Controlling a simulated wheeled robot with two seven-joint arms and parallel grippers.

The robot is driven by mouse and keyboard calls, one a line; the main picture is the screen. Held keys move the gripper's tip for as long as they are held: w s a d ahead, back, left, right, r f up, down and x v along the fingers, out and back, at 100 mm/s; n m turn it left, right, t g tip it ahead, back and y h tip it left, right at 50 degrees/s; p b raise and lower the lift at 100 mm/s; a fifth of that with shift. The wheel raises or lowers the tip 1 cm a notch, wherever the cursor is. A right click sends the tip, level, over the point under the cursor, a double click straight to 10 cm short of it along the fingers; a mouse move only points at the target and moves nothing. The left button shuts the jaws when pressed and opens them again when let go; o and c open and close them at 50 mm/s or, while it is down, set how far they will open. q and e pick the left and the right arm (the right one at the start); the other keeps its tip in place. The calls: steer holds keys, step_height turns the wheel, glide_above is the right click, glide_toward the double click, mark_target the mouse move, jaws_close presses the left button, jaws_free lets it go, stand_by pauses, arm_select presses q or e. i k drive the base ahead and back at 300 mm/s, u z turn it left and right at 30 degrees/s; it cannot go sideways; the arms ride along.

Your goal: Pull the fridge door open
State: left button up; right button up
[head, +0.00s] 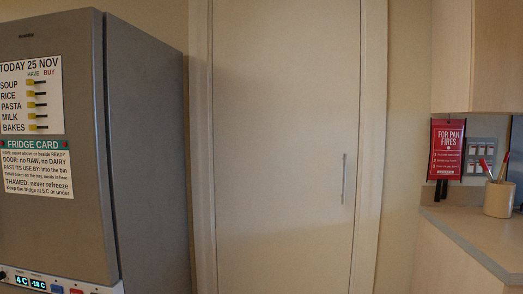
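The fridge (150,150) stands at the left of the head view, a tall grey unit cut off by the left edge. Its door (85,215) looks shut against the body, with a dark seam down its edge. The door carries a list headed "TODAY 25 NOV" (31,92) and a "FRIDGE CARD" (37,172). I see no handle on the visible part of the fridge door. Neither of my grippers is in view.
A closed cream room door (285,130) with a slim vertical handle (344,178) fills the middle. At the right are a counter (485,232), a pot of utensils (498,198), a red "FOR PAN FIRES" sign (447,150) and a wall cupboard (470,55). A display panel (40,283) runs below the fridge door.

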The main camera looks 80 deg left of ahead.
mark_target(57, 218)
steer(key=u, duration=4.65)
steer(key=i, duration=1.25)
steer(key=z, duration=0.6)
steer(key=i, duration=1)
steer(key=z, duration=0.9)
